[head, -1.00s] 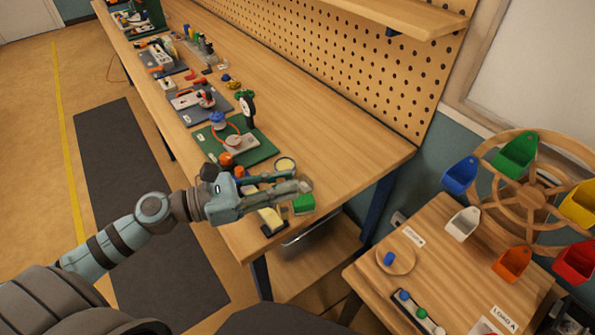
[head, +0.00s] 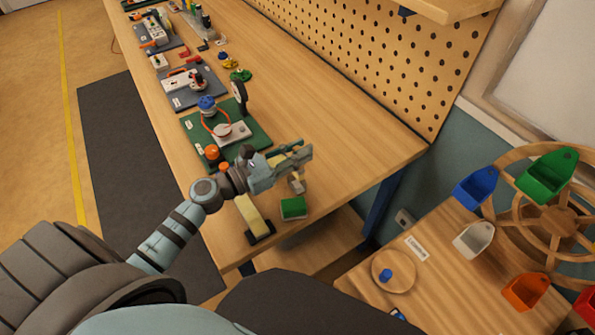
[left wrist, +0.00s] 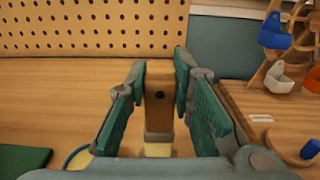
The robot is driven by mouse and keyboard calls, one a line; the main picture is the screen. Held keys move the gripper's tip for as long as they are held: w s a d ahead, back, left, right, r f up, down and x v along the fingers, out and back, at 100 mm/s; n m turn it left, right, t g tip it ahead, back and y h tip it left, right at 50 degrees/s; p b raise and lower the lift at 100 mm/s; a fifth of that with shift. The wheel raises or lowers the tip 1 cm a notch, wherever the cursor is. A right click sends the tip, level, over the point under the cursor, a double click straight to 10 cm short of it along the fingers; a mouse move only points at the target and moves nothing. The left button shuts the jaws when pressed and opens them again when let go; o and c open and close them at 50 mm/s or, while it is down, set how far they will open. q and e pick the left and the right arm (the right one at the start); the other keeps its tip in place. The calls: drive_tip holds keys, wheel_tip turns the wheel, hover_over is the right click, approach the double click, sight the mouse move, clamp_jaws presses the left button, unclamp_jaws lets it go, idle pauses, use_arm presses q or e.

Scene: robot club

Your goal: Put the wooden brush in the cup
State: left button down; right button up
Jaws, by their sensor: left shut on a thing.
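My left gripper (head: 303,157) is over the near end of the long workbench. It is shut on the wooden brush. In the left wrist view the brush's wooden handle (left wrist: 158,97), with a hole near its top, stands upright between the green finger pads of my left gripper (left wrist: 158,88). A grey band and pale bristles (left wrist: 158,149) are below it. In the head view the brush's lower part (head: 297,184) hangs under the fingers. My right gripper is out of view.
A green-topped sponge (head: 293,209) and a pale yellow block on a black base (head: 254,217) are near the bench's front edge. A green board with parts (head: 233,119) lies farther back. A side table with a wooden wheel of coloured bins stands right. The bench by the pegboard is clear.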

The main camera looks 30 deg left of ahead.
use_arm(q)
wheel_tip(320, 180, down, 4)
drive_tip(key=shift+s+a+r+b, duration=0.15)
drive_tip(key=shift+r+b, duration=0.1)
drive_tip(key=shift+b, duration=0.45)
drive_tip(key=shift+s+f, duration=0.15)
drive_tip(key=shift+f, duration=0.15)
drive_tip(key=shift+r, duration=0.15)
drive_tip(key=shift+f, duration=0.25)
drive_tip(key=c, duration=1.4)
unclamp_jaws()
drive_tip(key=shift+r, duration=0.1)
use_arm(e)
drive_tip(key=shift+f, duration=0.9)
